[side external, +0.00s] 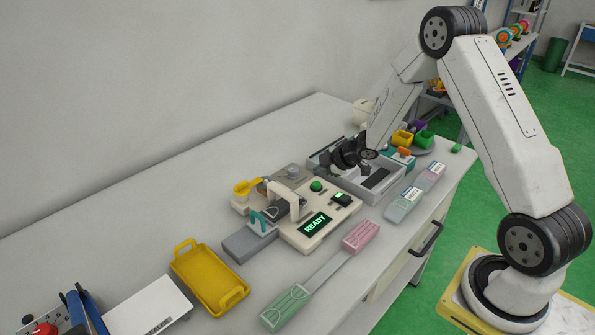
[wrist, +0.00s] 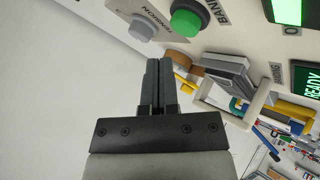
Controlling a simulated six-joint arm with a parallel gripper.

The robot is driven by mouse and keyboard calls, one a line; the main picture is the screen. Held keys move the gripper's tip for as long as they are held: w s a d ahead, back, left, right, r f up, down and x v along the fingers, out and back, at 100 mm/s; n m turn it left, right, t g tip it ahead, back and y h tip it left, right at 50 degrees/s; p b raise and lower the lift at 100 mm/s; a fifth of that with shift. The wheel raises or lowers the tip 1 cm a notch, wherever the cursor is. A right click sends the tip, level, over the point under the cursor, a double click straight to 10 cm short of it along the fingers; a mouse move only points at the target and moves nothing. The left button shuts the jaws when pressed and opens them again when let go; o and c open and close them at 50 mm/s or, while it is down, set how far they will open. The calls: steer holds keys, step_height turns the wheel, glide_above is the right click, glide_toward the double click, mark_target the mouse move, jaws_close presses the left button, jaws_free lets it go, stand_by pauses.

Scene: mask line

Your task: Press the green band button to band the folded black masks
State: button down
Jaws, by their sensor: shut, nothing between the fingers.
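The cream banding machine (side external: 300,238) stands mid-table with a lit READY display (side external: 314,224). Its round green band button (side external: 316,185) shows on top. In the wrist view the green button (wrist: 187,22) is beside the word BAND, up and to the right of my fingertips. My gripper (wrist: 158,62) is shut and empty, with a visible gap to the button. In the side view my gripper (side external: 328,162) hangs just behind the button, by the grey tray. A dark grey stack (wrist: 229,74) sits by the machine's cream arch; I cannot tell clearly whether it is the folded masks.
A grey TENSION knob (wrist: 143,28) is close to the button. A cream arch (side external: 283,196) rises from the machine. A grey tray (side external: 375,197) lies behind it, a yellow tray (side external: 208,278) in front. Pink and green packs (side external: 360,237) lie on the right.

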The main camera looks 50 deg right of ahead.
mark_target(319, 184)
steer(key=shift+f, duration=0.65)
steer(key=shift+f, duration=0.15)
stand_by(1.6)
steer(key=shift+f, duration=0.3)
steer(key=shift+f, duration=0.45)
stand_by(1.2)
steer(key=shift+r, duration=0.9)
steer(key=shift+r, duration=0.1)
steer(key=shift+r, duration=2.4)
